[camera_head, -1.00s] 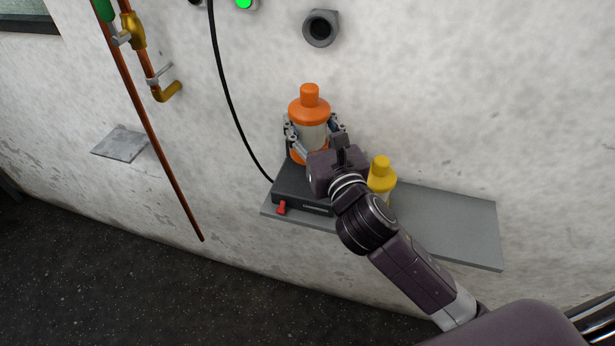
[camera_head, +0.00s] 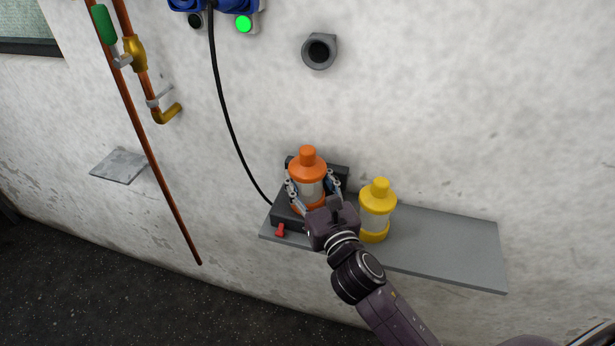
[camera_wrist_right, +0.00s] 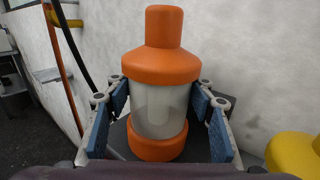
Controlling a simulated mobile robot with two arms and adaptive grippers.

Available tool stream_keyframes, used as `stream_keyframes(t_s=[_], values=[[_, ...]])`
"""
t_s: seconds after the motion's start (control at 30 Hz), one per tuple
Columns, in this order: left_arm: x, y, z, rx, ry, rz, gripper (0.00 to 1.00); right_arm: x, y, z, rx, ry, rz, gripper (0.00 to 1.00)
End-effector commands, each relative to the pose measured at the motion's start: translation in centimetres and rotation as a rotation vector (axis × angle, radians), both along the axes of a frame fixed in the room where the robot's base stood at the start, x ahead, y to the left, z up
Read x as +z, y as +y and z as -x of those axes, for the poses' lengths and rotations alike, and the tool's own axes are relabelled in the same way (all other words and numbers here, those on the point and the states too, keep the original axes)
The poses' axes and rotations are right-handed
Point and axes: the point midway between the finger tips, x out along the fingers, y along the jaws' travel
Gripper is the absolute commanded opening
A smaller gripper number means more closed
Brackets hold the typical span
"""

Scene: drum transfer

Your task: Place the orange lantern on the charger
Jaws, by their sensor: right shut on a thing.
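The orange lantern (camera_head: 308,172) has an orange cap and base and a pale clear middle. It stands upright at the black charger (camera_head: 283,209), over its top as seen from the head. My right gripper (camera_head: 315,190) is shut on the lantern, one finger on each side of its middle. In the right wrist view the lantern (camera_wrist_right: 160,100) is upright between the blue finger pads, with a dark surface under its base. Whether the base touches the charger is hard to tell. The gripper and wrist hide part of the charger. My left gripper is not in view.
A yellow lantern (camera_head: 377,212) stands on the grey shelf (camera_head: 450,245) just right of my gripper. The shelf is bare farther right. A black cable (camera_head: 226,115) runs down the wall to the charger. Copper pipes (camera_head: 165,180) and a small grey plate (camera_head: 119,165) are at left.

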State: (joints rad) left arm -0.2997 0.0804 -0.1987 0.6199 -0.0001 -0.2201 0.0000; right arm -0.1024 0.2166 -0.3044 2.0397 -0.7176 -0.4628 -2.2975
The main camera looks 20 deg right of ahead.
Motion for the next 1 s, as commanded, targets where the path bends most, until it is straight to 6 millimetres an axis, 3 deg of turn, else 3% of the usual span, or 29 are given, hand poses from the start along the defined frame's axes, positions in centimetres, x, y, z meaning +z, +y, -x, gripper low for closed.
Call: stream_keyframes(t_s=[0.17,0.2,0.33,0.67,0.83,1.0], values=[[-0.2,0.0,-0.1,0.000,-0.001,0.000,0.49,-0.2,0.0,0.0,0.001,-0.003,0.000,0.12],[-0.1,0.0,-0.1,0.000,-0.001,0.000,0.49,-0.2,0.0,0.0,0.000,0.000,0.000,0.53],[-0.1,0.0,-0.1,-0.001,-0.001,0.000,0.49,-0.2,0.0,0.0,0.000,0.000,0.000,0.67],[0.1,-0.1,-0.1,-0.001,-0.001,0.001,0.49,0.2,0.0,0.0,0.000,0.000,0.000,0.67],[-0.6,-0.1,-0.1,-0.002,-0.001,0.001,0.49,-0.3,-0.1,2.2,0.000,0.002,0.000,0.67],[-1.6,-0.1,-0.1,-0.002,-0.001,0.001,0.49,-0.3,-0.2,6.1,0.000,0.003,0.000,0.67]])
